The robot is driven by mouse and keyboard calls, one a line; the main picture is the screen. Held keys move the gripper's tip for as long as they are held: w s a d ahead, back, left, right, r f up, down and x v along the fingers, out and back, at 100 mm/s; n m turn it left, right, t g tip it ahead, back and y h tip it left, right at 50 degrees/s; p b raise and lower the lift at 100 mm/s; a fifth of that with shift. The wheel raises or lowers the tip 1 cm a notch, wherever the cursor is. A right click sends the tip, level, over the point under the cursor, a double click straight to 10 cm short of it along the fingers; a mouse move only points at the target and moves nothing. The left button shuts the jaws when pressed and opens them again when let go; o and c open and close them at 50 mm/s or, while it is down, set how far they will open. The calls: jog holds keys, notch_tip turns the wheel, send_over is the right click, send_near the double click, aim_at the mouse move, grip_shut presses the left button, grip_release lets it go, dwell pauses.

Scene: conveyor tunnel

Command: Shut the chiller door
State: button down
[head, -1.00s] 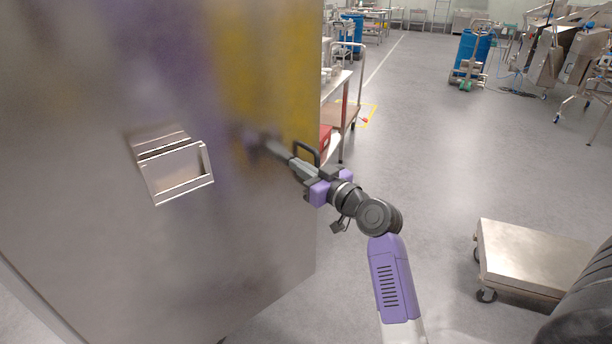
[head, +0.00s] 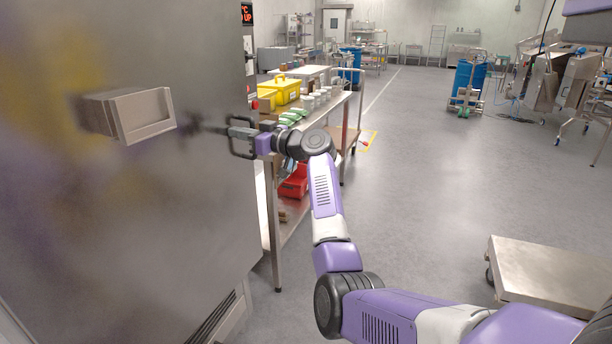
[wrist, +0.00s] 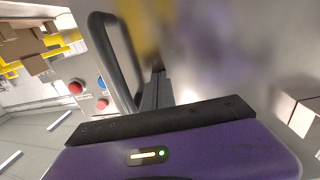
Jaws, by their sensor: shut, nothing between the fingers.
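The chiller door (head: 110,220) is a large brushed-steel panel filling the left of the head view, with a steel box-shaped fitting (head: 148,112) on its face. A dark loop handle (head: 240,152) shows near its free edge, and also at the left in the wrist view (wrist: 118,50). My gripper (head: 212,129) is shut and empty, its fingers pointing at the door face beside the loop. The fingertips are at or very close to the steel; I cannot tell whether they touch. The door's seal and any gap behind it are hidden.
Right of the door edge are a red display (head: 247,13) and a steel cart (head: 318,110) carrying a yellow case (head: 282,90), with a red bin (head: 293,182) below. A low platform trolley (head: 555,275) stands at the lower right. The middle floor is clear.

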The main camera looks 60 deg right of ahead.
jog(key=w+b, duration=0.2)
jog(key=w, duration=0.2)
jog(key=shift+w, duration=0.4)
jog(key=shift+w+a+r, duration=0.25)
jog(key=shift+w+r, duration=0.15)
jog(key=shift+w, duration=0.1)
send_near(225, 131)
jog(key=w+d, duration=0.3)
jog(key=shift+w+f, duration=0.25)
jog(key=shift+f, duration=0.1)
